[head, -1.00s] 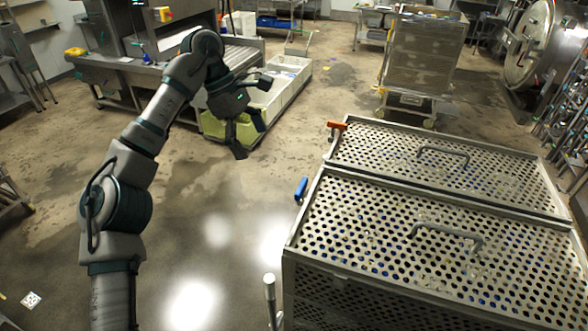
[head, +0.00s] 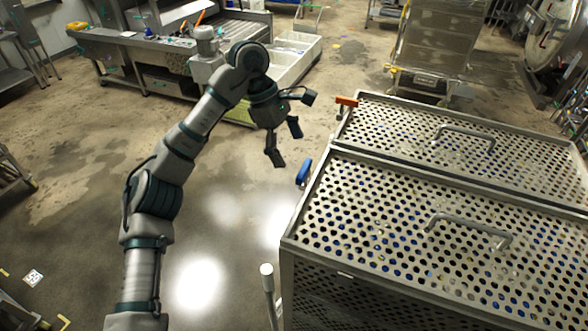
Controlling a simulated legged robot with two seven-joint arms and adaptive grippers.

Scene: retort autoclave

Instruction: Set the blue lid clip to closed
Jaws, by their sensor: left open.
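The blue lid clip (head: 303,173) sits at the left edge of the near perforated metal lid (head: 400,225), sticking up and slightly tilted. My left gripper (head: 286,143) is open and empty, with its fingers spread and pointing down. It is above and to the left of the blue clip in the picture, apart from it. My right gripper does not show.
A metal post (head: 267,283) stands at the basket's near left corner. White bins (head: 290,60) and a wheeled cart (head: 432,45) stand behind.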

